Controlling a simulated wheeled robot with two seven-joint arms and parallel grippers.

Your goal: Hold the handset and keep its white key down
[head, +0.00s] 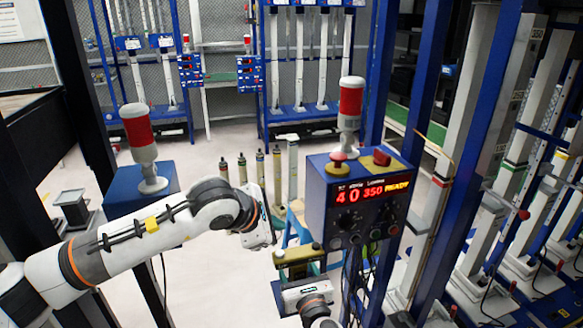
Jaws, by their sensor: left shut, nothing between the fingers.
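My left gripper (270,228) is above and left of this block, at the end of the white arm from the left. It is shut and empty, apart from the block in the picture. My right gripper (304,283) comes up from the bottom edge, directly below the block.
A blue control box (325,205) with a red lit display and red buttons stands just right of the grippers. Signal lamps with red bands (350,103) (139,133) stand on both sides. Blue posts and frames crowd the right. Pale floor shows in the middle.

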